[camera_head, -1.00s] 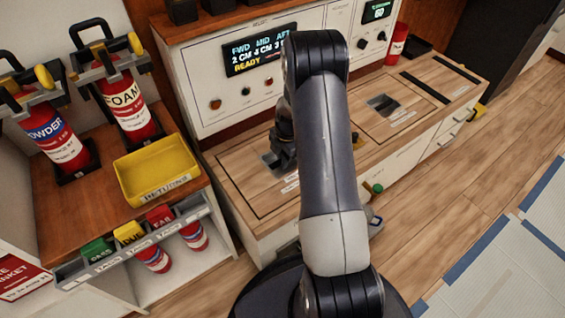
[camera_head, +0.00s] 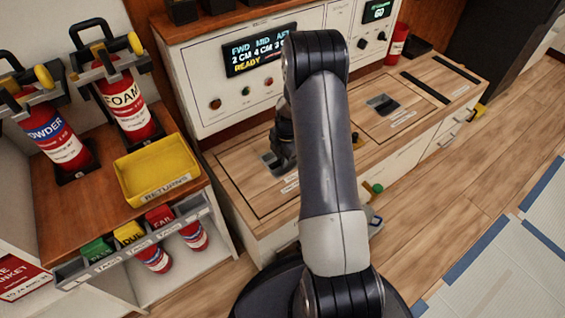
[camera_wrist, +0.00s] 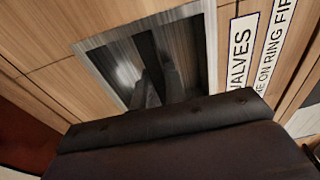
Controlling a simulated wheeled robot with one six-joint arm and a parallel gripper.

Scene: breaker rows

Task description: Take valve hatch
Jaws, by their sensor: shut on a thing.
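The valve hatch (camera_head: 237,184) is a wooden panel lying flat in the left part of the counter top, outlined by a dark seam. Its recessed metal pull (camera_wrist: 103,62) shows in the wrist view, beside a label reading "VALVES". My gripper (camera_head: 279,161) points down at this recess, mostly hidden behind my arm. In the wrist view my gripper's dark fingers (camera_wrist: 155,88) reach into the recess and are shut on the pull.
A second hatch (camera_head: 372,118) with its own recess lies to the right. A control panel with a lit display (camera_head: 259,52) stands behind the counter. A yellow returns tray (camera_head: 157,170) and red extinguishers (camera_head: 126,104) are at left. Open floor (camera_head: 470,190) lies at right.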

